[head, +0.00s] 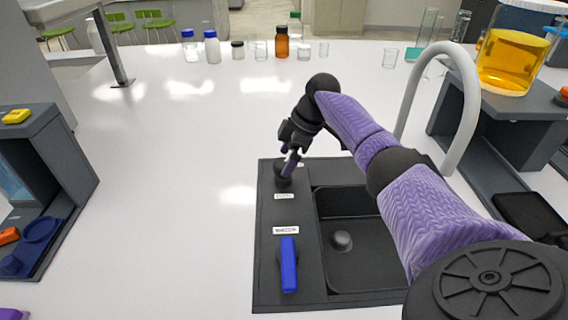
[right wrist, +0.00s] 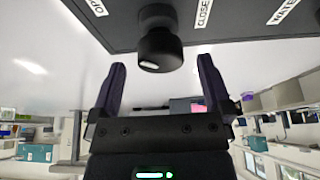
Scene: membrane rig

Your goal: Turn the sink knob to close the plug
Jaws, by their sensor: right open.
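The black sink knob (head: 283,182) stands on the left rim of the dark sink (head: 265,255), near its back corner. In the right wrist view the knob (right wrist: 160,47) is a short black cylinder with a white mark, between labels reading OPEN and CLOSE. My right gripper (head: 290,165) is at the knob. Its purple fingers are open, with the tips (right wrist: 162,65) on either side of the knob's end and a gap showing on both sides. A round grey plug (head: 342,240) sits in the basin; its height is unclear. My left gripper is not in view.
A blue lever (head: 288,265) stands on the sink rim in front of the knob. A white curved faucet (head: 466,110) rises behind my right arm. A beaker of orange liquid (head: 512,62) stands on a grey shelf at right. Bottles line the back; the counter's left middle is clear.

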